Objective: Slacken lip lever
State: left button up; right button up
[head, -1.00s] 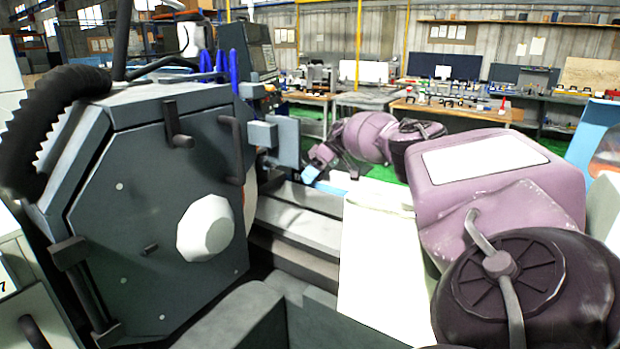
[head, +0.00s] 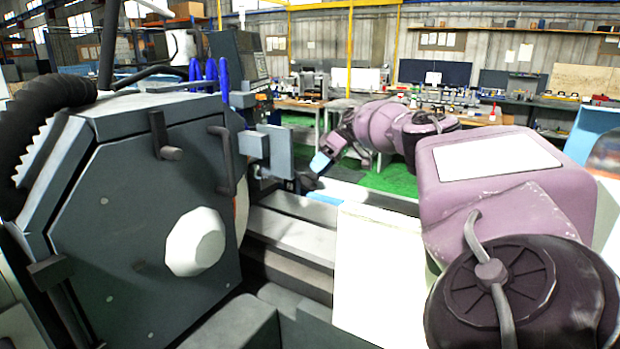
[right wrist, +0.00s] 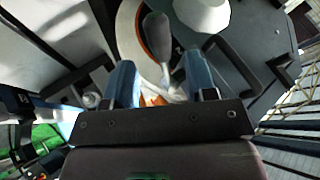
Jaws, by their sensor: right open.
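A lever with a rounded dark grey grip (right wrist: 156,38) shows in the right wrist view; I take it to be the lip lever. Its grip points toward the top of the picture, and its lower end lies between my fingers. My right gripper (right wrist: 160,82) is open, with one blue finger on each side of the lever and visible gaps. In the head view my right gripper (head: 321,163) is beside the grinder's workhead area, its blue fingertip pointing down and left. I cannot make out the lever clearly there. My left gripper is not in view.
The grinder's dark guard housing (head: 145,215) with a pale round knob (head: 195,241) fills the left. Workbenches (head: 455,115) stand behind, with green floor between.

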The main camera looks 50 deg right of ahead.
jog(key=v, duration=0.3)
jog(key=shift+d+r, duration=0.1)
jog(key=shift+r, duration=0.05)
dwell(0.6)
